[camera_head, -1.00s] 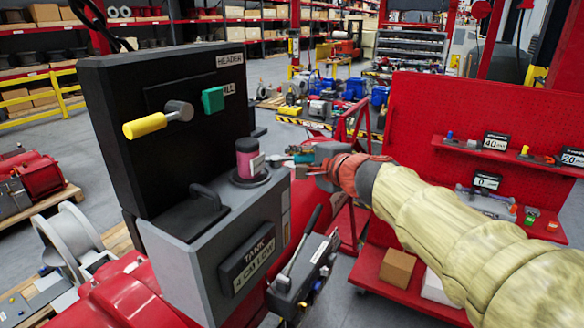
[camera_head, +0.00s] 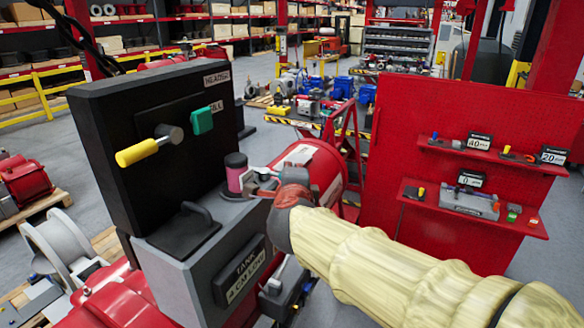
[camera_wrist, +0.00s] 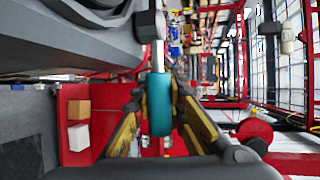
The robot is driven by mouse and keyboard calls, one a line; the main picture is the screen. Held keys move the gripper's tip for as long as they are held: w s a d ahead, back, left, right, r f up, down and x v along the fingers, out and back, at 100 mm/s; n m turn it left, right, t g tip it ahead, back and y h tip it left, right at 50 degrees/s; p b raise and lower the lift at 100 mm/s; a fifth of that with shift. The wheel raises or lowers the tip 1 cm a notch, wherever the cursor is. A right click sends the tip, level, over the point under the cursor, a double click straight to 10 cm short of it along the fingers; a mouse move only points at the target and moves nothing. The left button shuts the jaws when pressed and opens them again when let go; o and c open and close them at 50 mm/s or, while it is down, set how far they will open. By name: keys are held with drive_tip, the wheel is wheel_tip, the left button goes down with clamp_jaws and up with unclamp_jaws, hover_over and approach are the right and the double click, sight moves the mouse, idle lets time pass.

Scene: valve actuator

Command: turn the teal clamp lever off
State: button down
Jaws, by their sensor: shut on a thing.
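The teal clamp lever (camera_wrist: 159,104) shows in the wrist view as a thick teal grip on a silver rod, running down from a grey block at the top. My gripper (camera_wrist: 160,112) is shut on it, one yellow-and-black finger on each side. In the head view my gripper (camera_head: 262,181) is at the right side of the grey valve cabinet (camera_head: 185,262), just right of a pink knob (camera_head: 235,178). The grip in its fingers is hard to make out there.
A black panel (camera_head: 120,130) rises behind the cabinet, with a yellow-handled lever (camera_head: 145,150) and a separate teal block-shaped handle (camera_head: 202,121). A black handle (camera_head: 196,213) is on the cabinet top. A red tank (camera_head: 315,170) stands behind my gripper. A red pegboard (camera_head: 400,140) is at right.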

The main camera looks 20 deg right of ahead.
drive_tip(key=shift+f, duration=0.2)
drive_tip(key=c, duration=2.2)
unclamp_jaws()
drive_tip(key=shift+c, duration=0.2)
drive_tip(key=o, duration=0.5)
drive_tip(key=shift+r, duration=0.15)
drive_tip(key=v, duration=1.2)
